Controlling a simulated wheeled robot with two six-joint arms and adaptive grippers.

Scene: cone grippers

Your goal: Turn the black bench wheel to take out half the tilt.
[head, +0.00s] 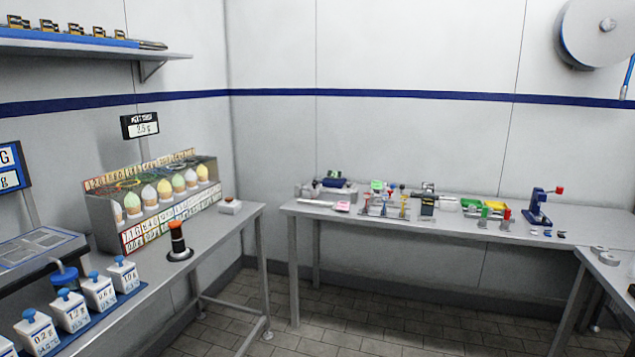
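I cannot clearly make out a black bench wheel in the head view. A dark, round, blue-topped thing (65,278) sits at the front of the left bench beside a grey flat-topped device (38,246); I cannot tell whether it is a wheel. A small dark thing (631,290) is cut off at the right edge. No tilt can be read from here. Neither of my grippers is in view.
White blue-knobbed weight boxes (99,291) line the left bench (228,235). A rack of colored cones (150,196) stands behind. The far bench (335,212) holds small tools and a blue press (538,207). A hose reel (596,35) hangs upper right. Tiled floor (350,325) is clear.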

